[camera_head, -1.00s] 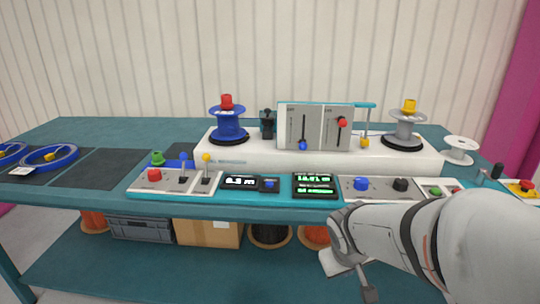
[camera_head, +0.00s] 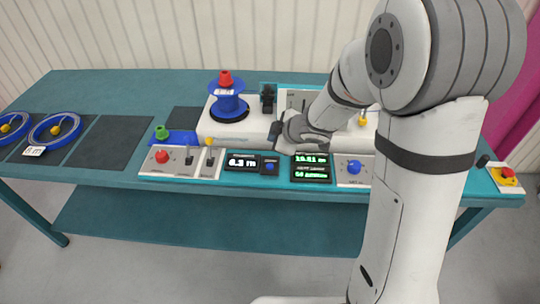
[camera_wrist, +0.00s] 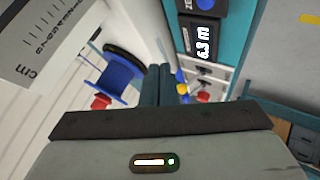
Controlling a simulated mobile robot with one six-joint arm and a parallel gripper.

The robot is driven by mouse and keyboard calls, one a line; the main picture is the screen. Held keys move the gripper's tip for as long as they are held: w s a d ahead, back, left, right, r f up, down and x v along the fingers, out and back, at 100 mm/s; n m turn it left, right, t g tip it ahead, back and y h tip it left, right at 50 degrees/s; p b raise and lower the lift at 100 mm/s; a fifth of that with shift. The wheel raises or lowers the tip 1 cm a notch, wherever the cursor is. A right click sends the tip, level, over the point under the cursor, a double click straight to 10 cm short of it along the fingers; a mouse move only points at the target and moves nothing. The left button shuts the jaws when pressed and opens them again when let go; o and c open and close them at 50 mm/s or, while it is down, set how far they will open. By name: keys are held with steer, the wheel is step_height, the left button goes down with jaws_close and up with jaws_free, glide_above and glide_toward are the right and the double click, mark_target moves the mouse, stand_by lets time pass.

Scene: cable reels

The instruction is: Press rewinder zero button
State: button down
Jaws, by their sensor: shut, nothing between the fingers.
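The rewinder's length display (camera_head: 240,163) reads about 6.3 m on the bench's front panel. The small blue zero button (camera_head: 270,167) sits just right of it.
A blue reel (camera_head: 228,103) with a red knob stands behind on the white base. A second screen (camera_head: 311,168) and a blue knob (camera_head: 354,167) are right of the button. Levers (camera_head: 190,156) and a red button (camera_head: 162,156) are left. My arm hides the right part.

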steer(key=shift+a+f, duration=0.15)
steer(key=shift+a, duration=0.1)
steer(key=b, duration=0.8)
glide_above(272, 169)
step_height(272, 169, down, 7)
steer(key=shift+f, duration=0.1)
steer(key=shift+f+b, duration=0.45)
steer(key=shift+f, duration=0.25)
stand_by(1.0)
steer(key=shift+f, duration=0.35)
steer(key=shift+f+b, duration=0.45)
steer(key=shift+b, duration=0.1)
stand_by(0.4)
stand_by(0.4)
steer(key=shift+r+p, duration=0.85)
steer(key=shift+p, duration=0.15)
